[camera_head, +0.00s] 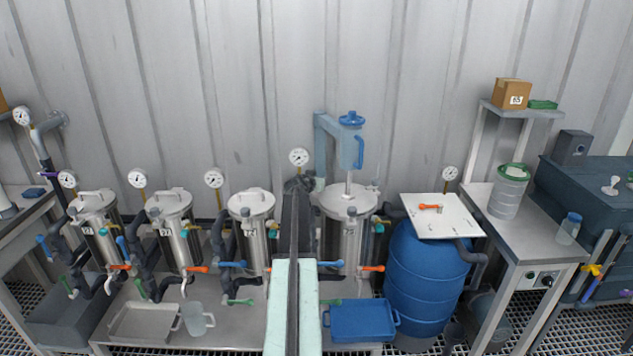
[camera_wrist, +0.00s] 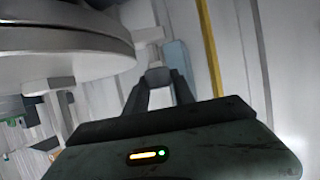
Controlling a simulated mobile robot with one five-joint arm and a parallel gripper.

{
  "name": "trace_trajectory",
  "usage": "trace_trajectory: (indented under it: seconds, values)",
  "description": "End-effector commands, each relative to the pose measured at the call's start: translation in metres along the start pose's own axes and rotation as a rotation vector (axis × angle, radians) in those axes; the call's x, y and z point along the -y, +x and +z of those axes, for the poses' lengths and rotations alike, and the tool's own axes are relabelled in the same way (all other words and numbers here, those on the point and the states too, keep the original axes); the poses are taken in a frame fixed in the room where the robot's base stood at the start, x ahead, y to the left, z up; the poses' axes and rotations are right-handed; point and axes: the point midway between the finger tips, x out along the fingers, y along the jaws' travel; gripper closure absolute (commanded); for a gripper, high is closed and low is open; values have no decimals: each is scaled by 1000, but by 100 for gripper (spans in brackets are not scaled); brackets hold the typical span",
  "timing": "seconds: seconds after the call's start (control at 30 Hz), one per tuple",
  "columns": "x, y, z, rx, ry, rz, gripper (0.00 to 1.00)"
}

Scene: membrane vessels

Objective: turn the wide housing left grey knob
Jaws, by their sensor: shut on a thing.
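The wide steel housing (camera_head: 344,203) stands just right of my arm in the head view, upright on the bench. Its round lid (camera_wrist: 65,45) fills the upper left of the wrist view. My gripper (camera_wrist: 158,82) is shut on a small grey piece (camera_wrist: 157,76) beside the lid, which looks like the left grey knob. In the head view my gripper (camera_head: 298,184) is at the housing's upper left edge, small and dark. My arm hides much of the housing's left side, and the knob cannot be made out there.
A blue head with a handwheel (camera_head: 351,118) rises above the housing. A pressure gauge (camera_head: 298,157) is just above my gripper. A narrower steel vessel (camera_head: 251,210) stands close on the left. A blue drum (camera_head: 425,275) is on the right, and a blue tray (camera_head: 362,322) sits in front.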

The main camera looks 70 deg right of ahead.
Motion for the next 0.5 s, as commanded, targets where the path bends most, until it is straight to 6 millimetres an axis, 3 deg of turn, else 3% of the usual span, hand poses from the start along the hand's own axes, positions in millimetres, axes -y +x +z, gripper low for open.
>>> trace_trajectory:
  seconds: [0.07,0.1,0.17,0.5]
  values:
    - [0,0,1,2,0,2,100]
    - [0,0,1,2,0,2,64]
    - [0,0,1,1,0,2,48]
    - [1,-2,0,1,0,1,48]
